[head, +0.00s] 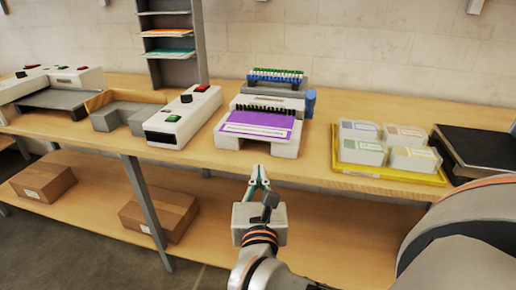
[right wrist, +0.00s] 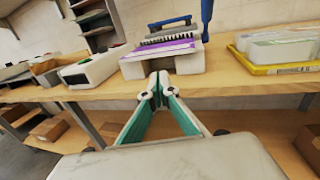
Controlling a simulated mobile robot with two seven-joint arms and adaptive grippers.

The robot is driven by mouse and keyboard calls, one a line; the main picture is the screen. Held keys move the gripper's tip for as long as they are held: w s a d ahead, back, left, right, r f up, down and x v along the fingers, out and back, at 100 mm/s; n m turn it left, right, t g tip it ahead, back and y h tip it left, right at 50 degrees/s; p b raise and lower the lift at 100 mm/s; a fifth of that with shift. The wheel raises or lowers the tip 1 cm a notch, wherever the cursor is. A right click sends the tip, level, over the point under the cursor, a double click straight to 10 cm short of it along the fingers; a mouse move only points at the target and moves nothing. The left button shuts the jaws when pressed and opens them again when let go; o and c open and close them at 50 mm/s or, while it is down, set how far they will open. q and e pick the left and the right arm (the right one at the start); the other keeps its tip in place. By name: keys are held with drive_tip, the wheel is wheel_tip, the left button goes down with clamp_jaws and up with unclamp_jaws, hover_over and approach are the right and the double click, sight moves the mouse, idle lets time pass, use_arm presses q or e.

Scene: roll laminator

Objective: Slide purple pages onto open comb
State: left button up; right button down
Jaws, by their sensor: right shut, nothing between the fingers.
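The purple pages (head: 258,127) lie flat on the white comb binding machine (head: 288,149), with their back edge at a row of black comb teeth (head: 265,109). The pages also show in the right wrist view (right wrist: 165,49), ahead of the fingers. Whether the pages sit on the comb's teeth I cannot tell. My right gripper (head: 260,170) is shut and empty, in front of the bench edge and short of the machine. It also shows in the right wrist view (right wrist: 160,82), pointing at the machine. My left gripper is not in view.
A rack of blue and green combs (head: 275,75) stands behind the machine, with a blue cylinder (head: 310,102) at its right. A white roll laminator (head: 184,117) stands to the left. A yellow tray (head: 388,177) with several card stacks is at the right. Boxes (head: 160,215) sit on the lower shelf.

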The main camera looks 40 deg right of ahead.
drive_tip(key=x, duration=1.1)
drive_tip(key=shift+w+d+b, duration=0.2)
drive_tip(key=shift+w+b, duration=0.1)
drive_tip(key=shift+w+d, duration=0.25)
drive_tip(key=shift+w, duration=0.1)
